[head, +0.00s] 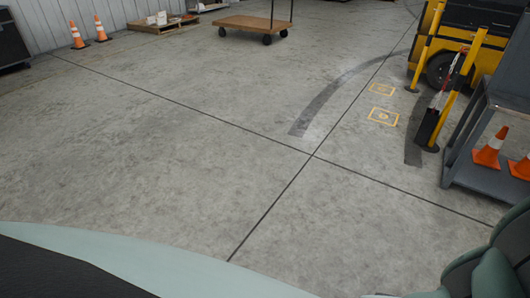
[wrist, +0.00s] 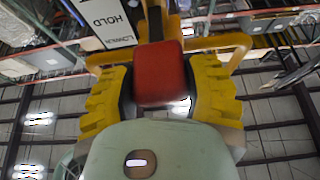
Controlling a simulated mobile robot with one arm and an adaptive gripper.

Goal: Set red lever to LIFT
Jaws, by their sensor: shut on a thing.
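In the wrist view, the red lever (wrist: 160,66) sits between the two yellow ribbed fingers of my gripper (wrist: 161,92). The gripper is shut on its red grip. Behind it a white label plate (wrist: 108,22) shows the words HOLD and LOWER. The word LIFT is not visible, and I cannot tell which mark the lever points at. Yellow bars (wrist: 217,42) run close behind the fingers. The head view shows neither the lever nor the gripper.
In the head view, a yellow machine (head: 428,62), yellow posts (head: 463,75) and a grey shelf cart (head: 467,140) with orange cones (head: 491,148) stand at the right. A flat wooden cart (head: 240,24) stands at the back. The middle floor is clear.

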